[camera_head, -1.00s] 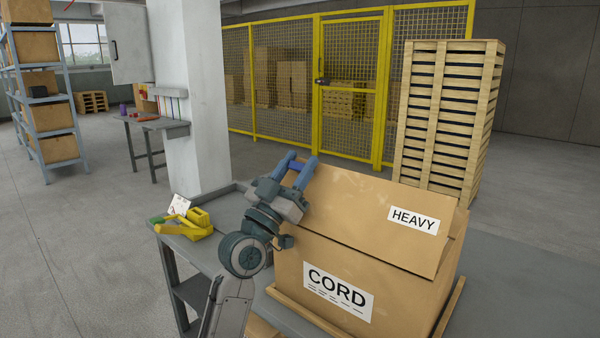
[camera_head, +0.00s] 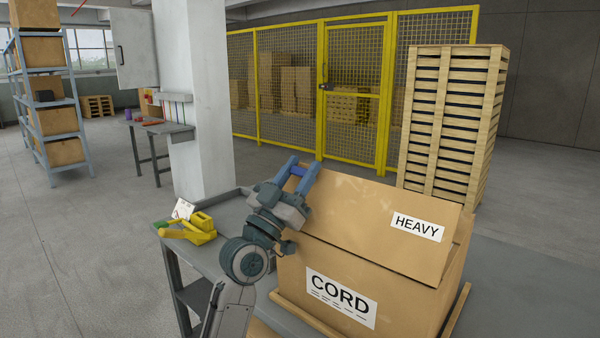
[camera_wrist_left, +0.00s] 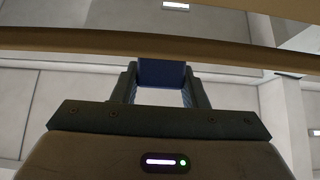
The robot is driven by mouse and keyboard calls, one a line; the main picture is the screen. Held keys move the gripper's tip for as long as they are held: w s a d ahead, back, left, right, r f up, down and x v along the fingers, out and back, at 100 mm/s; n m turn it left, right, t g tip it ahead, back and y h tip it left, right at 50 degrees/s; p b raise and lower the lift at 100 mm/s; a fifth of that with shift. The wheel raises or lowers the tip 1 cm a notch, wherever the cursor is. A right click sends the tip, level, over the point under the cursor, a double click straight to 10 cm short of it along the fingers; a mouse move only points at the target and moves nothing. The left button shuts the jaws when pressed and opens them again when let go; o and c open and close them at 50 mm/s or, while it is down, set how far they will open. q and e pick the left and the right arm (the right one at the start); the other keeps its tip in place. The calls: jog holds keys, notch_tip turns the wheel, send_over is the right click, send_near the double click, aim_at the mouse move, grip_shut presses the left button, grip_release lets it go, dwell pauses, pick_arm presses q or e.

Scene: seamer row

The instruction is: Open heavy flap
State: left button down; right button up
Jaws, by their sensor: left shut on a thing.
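The heavy flap (camera_head: 370,215) is a tan cardboard panel with a "HEAVY" label, sloping across the top of the cardboard box (camera_head: 300,270) marked "CORD". My left gripper (camera_head: 298,172) is at the flap's upper left corner. Its blue fingers are shut on a dark blue tab there, which also shows between the fingers in the left wrist view (camera_wrist_left: 162,72). A tan edge crosses the wrist view just above the gripper. The inside of the box is hidden behind the flap. My right gripper is not in view.
The box stands on a grey table (camera_head: 520,285), with a yellow tool (camera_head: 195,231) and a white card (camera_head: 182,209) to its left. A tall pallet stack (camera_head: 453,120) stands behind, with a yellow mesh fence (camera_head: 290,85) farther back. The table right of the box is clear.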

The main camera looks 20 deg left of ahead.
pick_arm(q)
jog(key=shift+s+r, duration=0.1)
dwell(0.5)
jog(key=c, duration=0.8)
grip_release()
jog(key=shift+s, duration=0.1)
jog(key=shift+c, duration=0.2)
jog(key=v, duration=1)
jog(key=shift+s+f+b, duration=0.25)
jog(key=shift+b, duration=0.15)
jog(key=shift+a, duration=0.1)
